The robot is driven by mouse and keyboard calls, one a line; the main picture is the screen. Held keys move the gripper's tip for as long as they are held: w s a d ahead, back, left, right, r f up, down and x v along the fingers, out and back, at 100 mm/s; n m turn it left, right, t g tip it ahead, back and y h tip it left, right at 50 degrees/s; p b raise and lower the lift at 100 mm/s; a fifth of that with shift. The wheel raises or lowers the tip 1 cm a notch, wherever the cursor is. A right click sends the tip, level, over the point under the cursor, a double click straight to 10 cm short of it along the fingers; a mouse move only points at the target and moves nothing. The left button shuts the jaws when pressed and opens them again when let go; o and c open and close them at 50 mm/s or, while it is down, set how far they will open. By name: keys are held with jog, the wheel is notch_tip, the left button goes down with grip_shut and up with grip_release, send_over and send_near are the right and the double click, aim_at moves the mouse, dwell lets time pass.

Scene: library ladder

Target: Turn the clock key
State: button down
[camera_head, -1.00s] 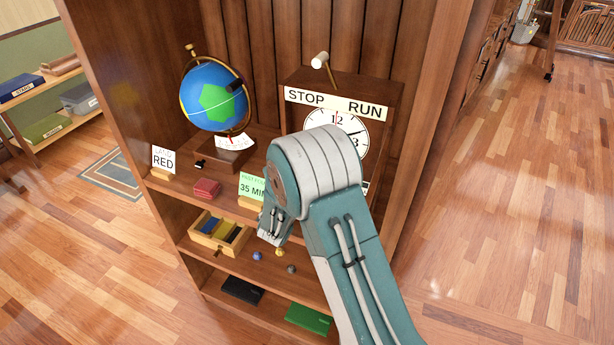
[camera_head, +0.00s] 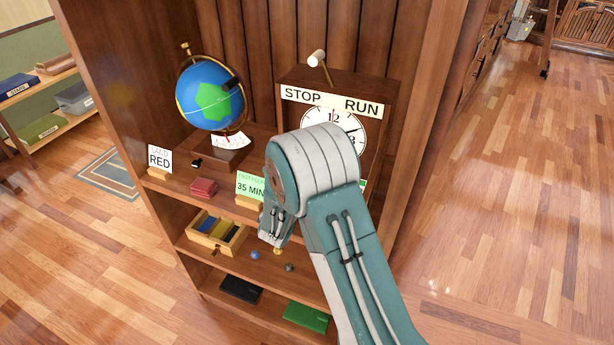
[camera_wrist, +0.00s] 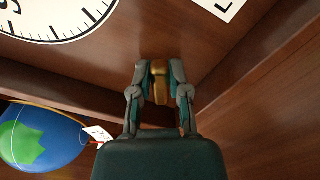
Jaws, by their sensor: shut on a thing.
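The clock (camera_head: 391,110) is a brown wooden box with a white dial (camera_head: 345,122), standing on the shelf unit. Its dial also shows at the upper left of the wrist view (camera_wrist: 45,22). My gripper (camera_wrist: 159,70) is shut on a small brass piece, apparently the clock key (camera_wrist: 160,88), against brown wood below the dial. The key's far end is hidden between the fingers. In the head view my arm covers the gripper, the key and the lower part of the clock.
A STOP/RUN strip (camera_head: 330,102) and a white-knobbed lever (camera_head: 317,58) top the clock. A globe (camera_head: 208,95) stands to its left. A RED card (camera_head: 159,157), a red box (camera_head: 204,188) and a 35 MIN card (camera_head: 250,186) line the shelf. A drawer (camera_head: 210,232) sits below.

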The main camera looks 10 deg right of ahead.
jog(key=shift+f+m, duration=0.3)
jog(key=shift+m, duration=0.7)
jog(key=shift+s, duration=0.1)
jog(key=c, duration=0.6)
grip_release()
jog(key=shift+r, duration=0.1)
